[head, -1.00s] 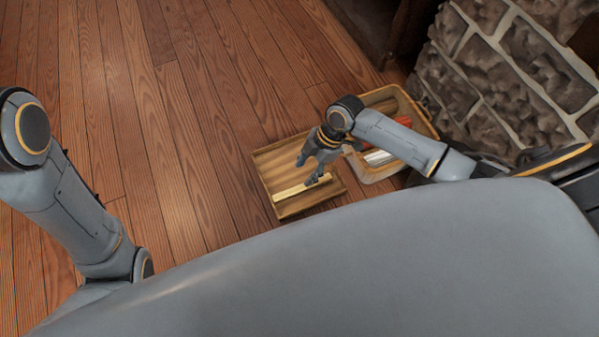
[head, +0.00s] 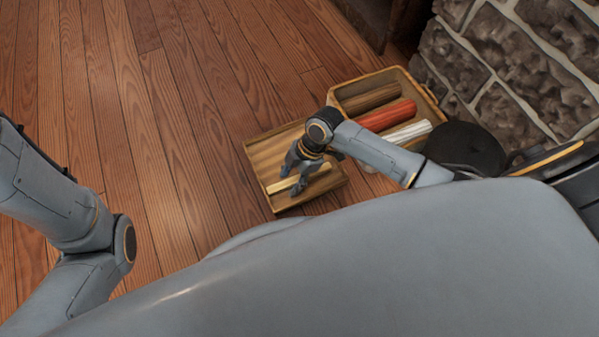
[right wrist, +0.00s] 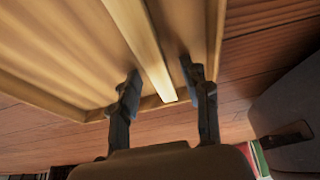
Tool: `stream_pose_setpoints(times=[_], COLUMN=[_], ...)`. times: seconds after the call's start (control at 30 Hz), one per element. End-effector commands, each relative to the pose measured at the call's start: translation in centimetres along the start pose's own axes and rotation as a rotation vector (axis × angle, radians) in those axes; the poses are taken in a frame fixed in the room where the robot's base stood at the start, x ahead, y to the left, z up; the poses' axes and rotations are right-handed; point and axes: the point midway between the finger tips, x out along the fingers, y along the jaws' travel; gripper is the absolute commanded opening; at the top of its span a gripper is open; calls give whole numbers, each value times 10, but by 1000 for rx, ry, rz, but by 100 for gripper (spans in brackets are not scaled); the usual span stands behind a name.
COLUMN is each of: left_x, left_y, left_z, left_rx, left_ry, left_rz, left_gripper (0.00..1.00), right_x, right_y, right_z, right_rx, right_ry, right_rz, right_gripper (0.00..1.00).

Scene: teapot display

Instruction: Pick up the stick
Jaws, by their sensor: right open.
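A pale yellow stick (head: 283,186) lies in a shallow wooden tray (head: 262,150) on the floor. In the right wrist view the stick (right wrist: 142,45) runs lengthwise along the grooved tray (right wrist: 50,60), its near end close to the tray's edge. My right gripper (head: 291,184) is over the stick in the head view and hides part of it. In the right wrist view its two fingers (right wrist: 158,82) are apart, one on each side of the stick, with gaps between. My left gripper is out of view; only the left arm shows.
A wooden box (head: 415,82) beside the tray holds a brown roll (head: 372,98), a red roll (head: 387,116) and a white roll (head: 408,133). A round dark object (head: 466,148) and a stone wall (head: 505,55) are at the right. The floor left of the tray is clear.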

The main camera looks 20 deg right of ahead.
Motion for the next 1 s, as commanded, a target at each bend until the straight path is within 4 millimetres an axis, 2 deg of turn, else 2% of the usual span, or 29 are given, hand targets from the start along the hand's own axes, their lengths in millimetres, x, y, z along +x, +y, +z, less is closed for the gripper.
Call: stream_pose_setpoints(times=[0.2,0.43,0.77,1.0], left_x=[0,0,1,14], left_y=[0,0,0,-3], left_z=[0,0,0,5], left_rx=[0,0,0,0], left_ry=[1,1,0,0], left_rz=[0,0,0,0], left_gripper=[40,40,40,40], right_x=[0,0,-1,-9], right_y=[0,0,0,-2], right_z=[0,0,0,-7], right_rx=[0,0,0,3], right_ry=[-1,-1,0,0], right_rz=[1,1,1,2], right_gripper=[47,0,0,0])
